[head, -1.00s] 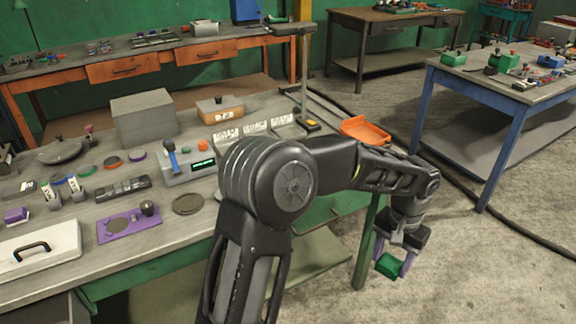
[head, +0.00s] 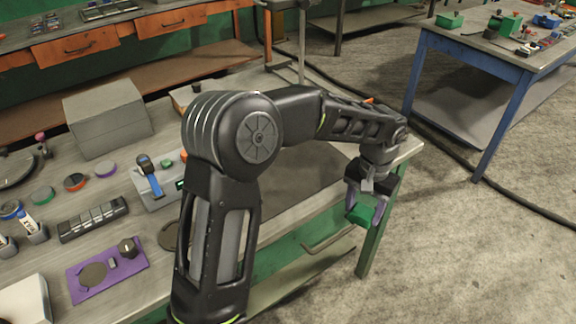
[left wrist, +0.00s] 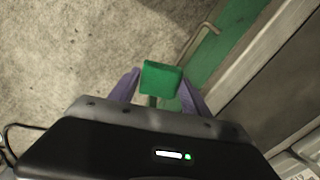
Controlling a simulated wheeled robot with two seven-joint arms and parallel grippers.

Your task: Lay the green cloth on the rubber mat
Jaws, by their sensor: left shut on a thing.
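My left gripper (head: 366,207) is shut on the green cloth (head: 356,215), which looks like a small folded block. In the left wrist view the cloth (left wrist: 161,79) sits between the two purple fingers of the left gripper (left wrist: 158,90). The gripper hangs by the right end of the near bench, with floor and the bench's green side beneath it. A dark flat patch (head: 305,178) on the bench top, left of the gripper, looks like the rubber mat; my arm hides part of it. My right gripper is not in view.
A blue-legged table (head: 480,62) stands at the back right.

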